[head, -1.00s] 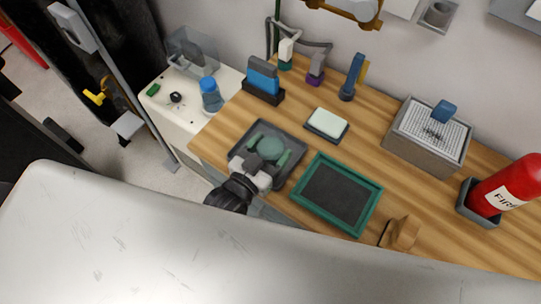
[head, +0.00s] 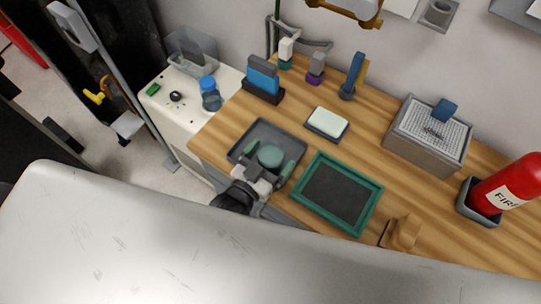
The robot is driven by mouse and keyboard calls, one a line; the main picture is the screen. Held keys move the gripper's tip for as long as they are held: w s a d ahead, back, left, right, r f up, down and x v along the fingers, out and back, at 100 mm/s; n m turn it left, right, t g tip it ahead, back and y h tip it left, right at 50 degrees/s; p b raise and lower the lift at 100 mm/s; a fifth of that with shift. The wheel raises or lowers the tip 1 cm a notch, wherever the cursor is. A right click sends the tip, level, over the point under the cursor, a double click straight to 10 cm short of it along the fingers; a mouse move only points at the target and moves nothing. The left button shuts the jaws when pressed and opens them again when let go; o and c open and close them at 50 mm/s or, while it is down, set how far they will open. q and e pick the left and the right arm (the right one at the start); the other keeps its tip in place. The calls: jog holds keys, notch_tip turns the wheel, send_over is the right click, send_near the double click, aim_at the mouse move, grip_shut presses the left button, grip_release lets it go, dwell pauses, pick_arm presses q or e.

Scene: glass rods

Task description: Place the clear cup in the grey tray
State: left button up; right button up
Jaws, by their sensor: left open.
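The clear cup (head: 270,156) shows as a round, greenish shape inside the grey tray (head: 262,124), seen from above. The tray lies near the front left of the wooden worktop. My left gripper (head: 267,162) is open, with its greenish fingers spread on either side of the cup. I see gaps between the fingers and the cup. The gripper hides the tray's near side. My right gripper is not in view.
A green-framed dark tray (head: 337,193) lies just right of the grey tray. A pale block on a dark dish (head: 327,123) and a blue item in a black holder (head: 263,80) stand behind. A grey box (head: 428,138) and fire extinguisher (head: 507,184) are at right.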

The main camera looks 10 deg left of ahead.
pick_arm(q)
jog(key=shift+r, duration=0.1)
jog(key=b+v, duration=0.1)
jog(key=v, duration=1.1)
jog(key=s+a+f+g+y, duration=0.2)
jog(key=s+a+f+g, duration=0.15)
jog(key=f, duration=1.15)
jog(key=s+a+f+g+y, duration=0.2)
jog(key=f+g, duration=0.3)
jog(key=f, duration=0.9)
jog(key=s+a+f+g+y, duration=0.1)
jog(key=s+a+f+g, duration=0.1)
jog(key=s+f, duration=0.5)
jog(key=s+a+f+n+g+y, duration=0.1)
jog(key=s+a+f+g, duration=0.2)
jog(key=s+f+g, duration=0.2)
notch_tip(320, 180, down, 2)
jog(key=shift+s+f+n, duration=0.1)
jog(key=shift+s+n, duration=0.2)
jog(key=shift+s, duration=0.9)
jog(key=shift+g, duration=0.25)
